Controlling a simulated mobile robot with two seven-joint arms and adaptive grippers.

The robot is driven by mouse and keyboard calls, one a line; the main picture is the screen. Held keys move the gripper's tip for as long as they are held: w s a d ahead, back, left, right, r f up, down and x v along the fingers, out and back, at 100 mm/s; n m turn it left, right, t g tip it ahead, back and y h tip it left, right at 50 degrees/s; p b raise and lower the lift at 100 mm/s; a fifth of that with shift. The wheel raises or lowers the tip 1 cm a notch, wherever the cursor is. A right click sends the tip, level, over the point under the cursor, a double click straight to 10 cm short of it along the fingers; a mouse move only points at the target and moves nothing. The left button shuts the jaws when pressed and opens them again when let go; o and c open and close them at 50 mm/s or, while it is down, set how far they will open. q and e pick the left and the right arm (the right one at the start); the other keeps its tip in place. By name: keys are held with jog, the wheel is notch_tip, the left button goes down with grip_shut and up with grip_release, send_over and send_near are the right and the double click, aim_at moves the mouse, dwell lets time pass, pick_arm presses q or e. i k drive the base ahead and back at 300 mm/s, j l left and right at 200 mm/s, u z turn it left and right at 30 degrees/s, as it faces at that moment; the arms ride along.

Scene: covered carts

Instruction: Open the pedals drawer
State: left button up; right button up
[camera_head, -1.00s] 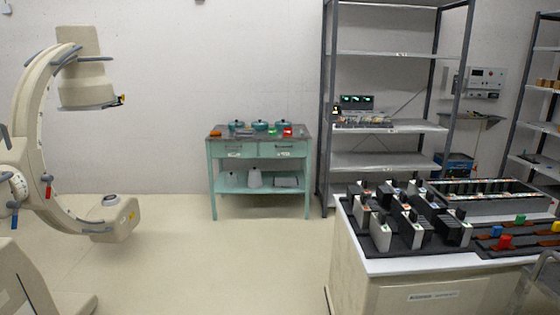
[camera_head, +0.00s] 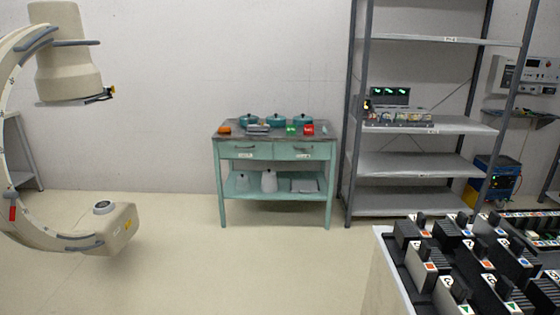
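A teal cart (camera_head: 219,182) stands against the back wall, near the middle of the head view. It has two drawers side by side under its top, a left drawer (camera_head: 232,153) and a right drawer (camera_head: 288,154). Both look closed. Each has a dark handle and a small white label, too small to read, so I cannot tell which is the pedals drawer. Neither of my grippers shows in the view.
Several teal pots (camera_head: 276,121) and small coloured items stand on the cart top. A C-arm machine (camera_head: 82,240) is at left. A grey shelf rack (camera_head: 398,166) stands right of the cart. A table with black devices (camera_head: 384,255) fills the lower right. The floor (camera_head: 250,270) between is clear.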

aim_at(285, 149)
jog(key=i+j, duration=0.1)
jog(key=i, duration=3.25)
jog(key=l+z, duration=0.05)
jog(key=l, duration=0.05)
